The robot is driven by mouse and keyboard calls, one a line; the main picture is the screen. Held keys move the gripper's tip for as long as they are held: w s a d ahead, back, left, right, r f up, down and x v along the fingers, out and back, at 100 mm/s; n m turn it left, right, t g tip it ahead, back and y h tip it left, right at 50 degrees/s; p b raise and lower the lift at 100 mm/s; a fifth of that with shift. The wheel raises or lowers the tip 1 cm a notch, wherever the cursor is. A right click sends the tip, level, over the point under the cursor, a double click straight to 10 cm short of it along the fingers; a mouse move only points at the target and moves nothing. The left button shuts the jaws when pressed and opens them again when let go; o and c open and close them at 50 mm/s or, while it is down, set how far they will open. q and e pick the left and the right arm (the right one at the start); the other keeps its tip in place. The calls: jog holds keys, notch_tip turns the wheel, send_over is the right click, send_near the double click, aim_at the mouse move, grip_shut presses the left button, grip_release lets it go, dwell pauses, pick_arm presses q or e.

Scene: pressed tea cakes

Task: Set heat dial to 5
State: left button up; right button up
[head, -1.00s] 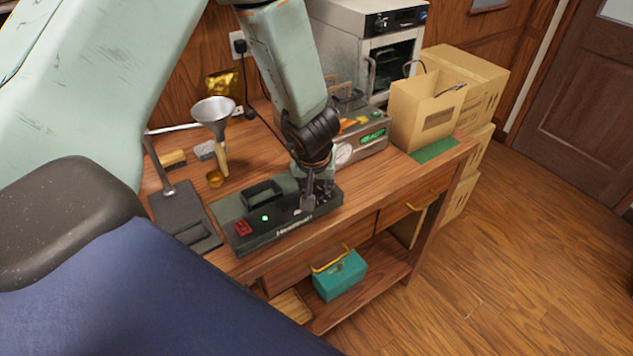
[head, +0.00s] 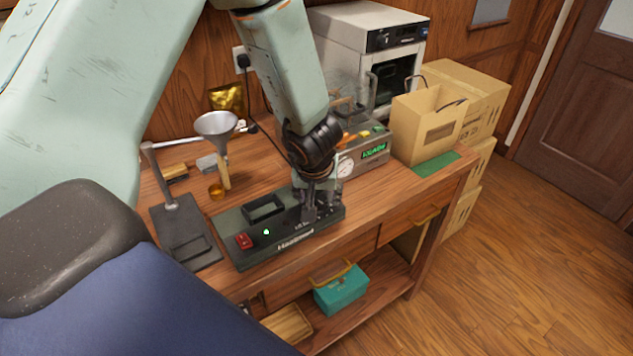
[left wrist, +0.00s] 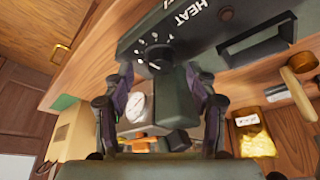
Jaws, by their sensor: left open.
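The dark green heat sealer (head: 290,232) lies on the wooden workbench, with a red switch (head: 243,241) and a lit green lamp (head: 266,232) on its top. My left gripper (head: 318,212) points down over the right end of the sealer and hides the dial in the head view. In the left wrist view the dark round heat dial (left wrist: 158,58) shows, with white marks around it. My left gripper (left wrist: 158,80) is open there, one finger on each side of the dial in the picture. I cannot tell whether the fingers touch it. My right gripper is not in view.
A metal stand (head: 180,200) and a funnel (head: 216,124) are left of the sealer. A device with a gauge and green display (head: 374,150) stands behind the gripper. A cardboard box (head: 428,125) is at the right. A teal box (head: 341,290) sits on the lower shelf.

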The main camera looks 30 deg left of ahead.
pick_arm(q)
jog(key=v, duration=1)
jog(key=shift+s, duration=0.25)
jog(key=shift+r, duration=0.1)
jog(key=shift+w, duration=0.1)
